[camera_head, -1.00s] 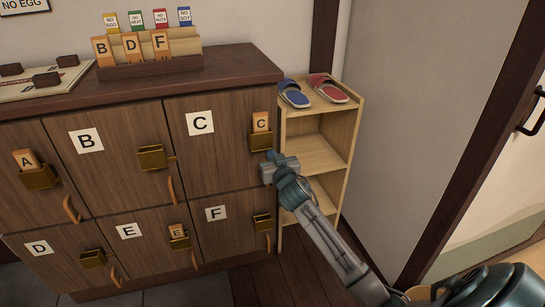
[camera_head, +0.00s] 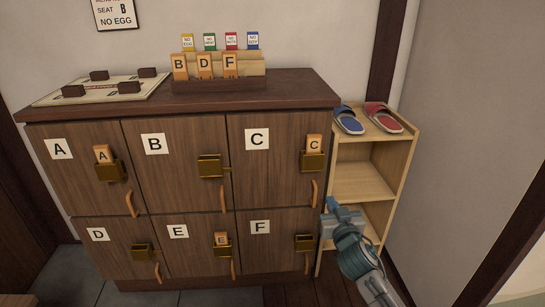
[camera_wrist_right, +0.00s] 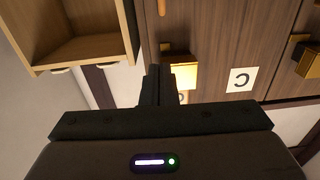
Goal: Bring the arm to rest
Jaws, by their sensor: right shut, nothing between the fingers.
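My right gripper (camera_head: 332,208) is shut and empty. In the head view it is in front of the small open shelf, just right of the handle of locker C (camera_head: 275,160). In the right wrist view its closed fingers (camera_wrist_right: 158,85) point toward the locker front, with the brass tag holder of locker C (camera_wrist_right: 181,76) beyond them. My left gripper is not in view.
The locker cabinet (camera_head: 185,110) has doors A to F; tags A, C and E sit in their holders. Tags B, D and F stand in a rack (camera_head: 219,86) on top. The open shelf (camera_head: 365,182) holds a blue slipper (camera_head: 349,120) and a red slipper (camera_head: 384,118).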

